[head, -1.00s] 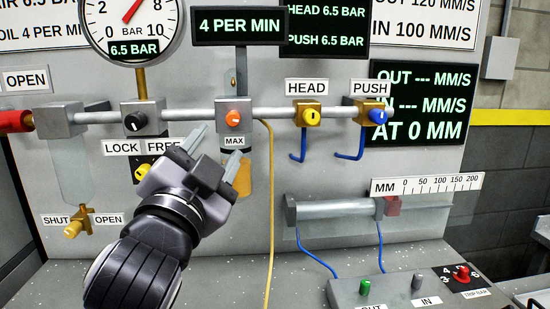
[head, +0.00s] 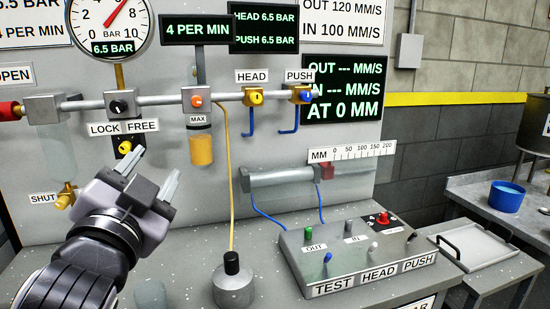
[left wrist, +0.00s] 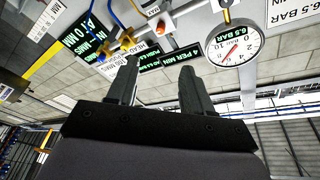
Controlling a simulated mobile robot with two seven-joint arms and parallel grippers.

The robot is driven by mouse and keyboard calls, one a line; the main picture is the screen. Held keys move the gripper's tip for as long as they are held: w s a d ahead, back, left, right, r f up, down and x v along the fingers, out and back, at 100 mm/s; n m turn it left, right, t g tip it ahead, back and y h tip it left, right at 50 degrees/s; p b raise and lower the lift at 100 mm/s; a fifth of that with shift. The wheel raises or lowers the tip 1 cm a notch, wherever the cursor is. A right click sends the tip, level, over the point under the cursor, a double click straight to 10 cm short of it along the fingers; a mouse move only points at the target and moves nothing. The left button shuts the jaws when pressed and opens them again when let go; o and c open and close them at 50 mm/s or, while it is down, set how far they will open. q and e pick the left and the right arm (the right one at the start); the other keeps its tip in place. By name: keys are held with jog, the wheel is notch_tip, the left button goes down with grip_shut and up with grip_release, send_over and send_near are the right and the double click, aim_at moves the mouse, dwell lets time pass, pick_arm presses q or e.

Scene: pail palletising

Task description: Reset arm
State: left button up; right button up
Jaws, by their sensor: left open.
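My left gripper (head: 152,174) is open and empty in the head view, in front of the grey panel (head: 350,220) at its lower left. Its two fingers point up and stand apart. In the left wrist view the open fingers (left wrist: 158,88) show with nothing between them. The gripper is apart from the yellow lock knob (head: 125,147) and the orange knob (head: 196,102) on the pipe. My right gripper is not in view.
A control box (head: 360,270) with several switches sits on the bench. A tray (head: 480,247) and a blue bowl (head: 506,196) are at right. A gauge (head: 112,20) and displays hang above.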

pick_arm(q)
jog(key=s+a+f+n+g, duration=0.2)
jog(key=f+g, duration=0.2)
jog(key=f, duration=0.9)
jog(key=s+a+f+n+g, duration=0.1)
jog(key=s+a+f+g, duration=0.3)
jog(key=f, duration=0.8)
jog(key=s+f+n+g, duration=0.3)
jog(key=s+f+g, duration=0.6)
jog(key=s+f, duration=0.75)
jog(key=w+d+f+t+h, duration=0.2)
jog(key=w+f+t, duration=0.3)
jog(key=f+t, duration=0.2)
jog(key=shift+w+d+f+h, duration=0.3)
jog(key=shift+w+f, duration=0.1)
jog(key=shift+f, duration=0.45)
